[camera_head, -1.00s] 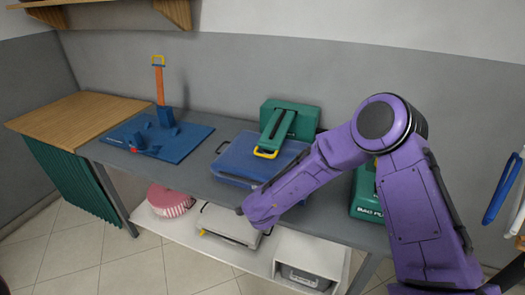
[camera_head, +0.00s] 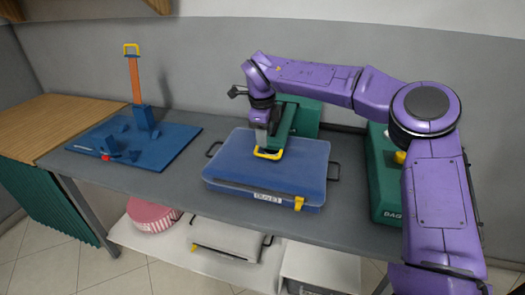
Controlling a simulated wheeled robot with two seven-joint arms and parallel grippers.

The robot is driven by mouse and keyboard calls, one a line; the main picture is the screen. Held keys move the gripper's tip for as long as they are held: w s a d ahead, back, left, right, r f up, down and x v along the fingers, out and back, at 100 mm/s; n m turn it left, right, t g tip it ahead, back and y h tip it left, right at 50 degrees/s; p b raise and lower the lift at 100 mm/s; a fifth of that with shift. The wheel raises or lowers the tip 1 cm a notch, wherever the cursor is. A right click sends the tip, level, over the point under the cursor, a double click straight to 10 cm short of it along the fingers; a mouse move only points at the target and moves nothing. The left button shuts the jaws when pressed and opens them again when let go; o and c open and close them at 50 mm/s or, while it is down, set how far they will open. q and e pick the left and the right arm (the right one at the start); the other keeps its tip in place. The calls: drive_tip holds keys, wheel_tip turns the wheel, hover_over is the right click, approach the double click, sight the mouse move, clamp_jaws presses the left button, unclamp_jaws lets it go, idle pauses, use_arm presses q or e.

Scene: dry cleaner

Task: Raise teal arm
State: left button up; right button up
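The teal arm (camera_head: 282,127) juts forward from a teal block (camera_head: 306,114) at the back of the grey bench. A yellow loop handle (camera_head: 268,154) sits at its front end, low over a blue case. My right gripper (camera_head: 264,143) points down at the front of the teal arm, just above the yellow handle. Its fingers are small and partly hidden, so I cannot tell whether they are open or touch the handle. My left gripper is not in view.
A blue base (camera_head: 167,149) with a raised orange lever (camera_head: 135,80) stands left. A green machine (camera_head: 384,180) stands right, behind my purple arm. A pink striped round box (camera_head: 150,215) is on the shelf below.

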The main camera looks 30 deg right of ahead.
sight(266, 157)
drive_tip(key=f, duration=0.4)
drive_tip(key=w+d+f, duration=0.1)
drive_tip(key=f, duration=0.2)
drive_tip(key=shift+w+d, duration=0.1)
drive_tip(key=shift+s, duration=0.2)
drive_tip(key=shift+w, duration=0.1)
clamp_jaws()
